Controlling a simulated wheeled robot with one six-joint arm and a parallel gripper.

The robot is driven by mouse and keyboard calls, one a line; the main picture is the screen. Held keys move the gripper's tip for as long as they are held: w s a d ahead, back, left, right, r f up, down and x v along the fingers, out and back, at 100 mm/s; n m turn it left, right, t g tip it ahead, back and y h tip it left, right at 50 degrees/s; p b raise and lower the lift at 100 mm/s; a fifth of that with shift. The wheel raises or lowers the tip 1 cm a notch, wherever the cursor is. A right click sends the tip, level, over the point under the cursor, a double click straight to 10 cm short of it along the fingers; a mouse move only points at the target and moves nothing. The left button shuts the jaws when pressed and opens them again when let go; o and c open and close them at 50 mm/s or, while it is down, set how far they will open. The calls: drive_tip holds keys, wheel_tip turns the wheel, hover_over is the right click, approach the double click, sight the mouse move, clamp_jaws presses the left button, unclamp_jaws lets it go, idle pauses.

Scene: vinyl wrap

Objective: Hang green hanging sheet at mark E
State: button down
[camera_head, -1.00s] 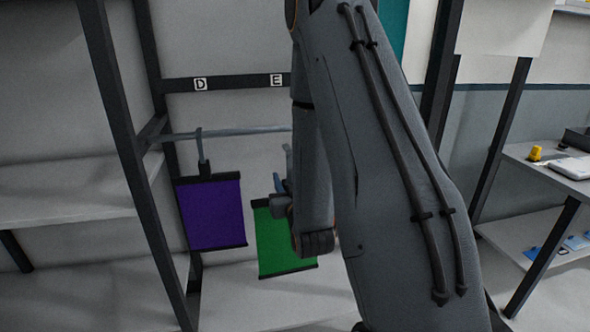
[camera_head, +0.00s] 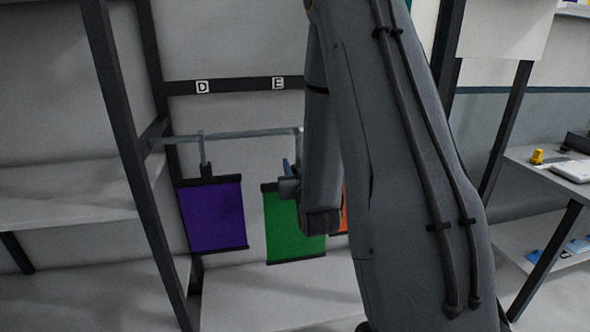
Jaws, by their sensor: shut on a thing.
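The green hanging sheet (camera_head: 288,228) hangs roughly upright below my gripper (camera_head: 288,180), which is shut on its top part. My arm hides the sheet's upper right and most of the gripper. Mark E (camera_head: 278,83) is a white label on the dark crossbar, above the sheet. The grey rail (camera_head: 245,134) runs below the labels. The top of the sheet's hook shows near the rail at the edge of my arm; I cannot tell whether it touches the rail.
A purple sheet (camera_head: 212,217) hangs from the rail under mark D (camera_head: 202,87). An orange sheet (camera_head: 343,212) shows partly behind my arm. A dark upright post (camera_head: 128,150) stands at the left. A side shelf with small items (camera_head: 537,157) is at the right.

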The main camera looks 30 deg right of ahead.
drive_tip(key=f+b+x, duration=0.1)
drive_tip(key=b+x, duration=0.1)
drive_tip(key=x, duration=0.9)
drive_tip(key=shift+w+f, duration=0.3)
drive_tip(key=shift+w, duration=0.05)
idle(0.5)
drive_tip(key=shift+d, duration=0.15)
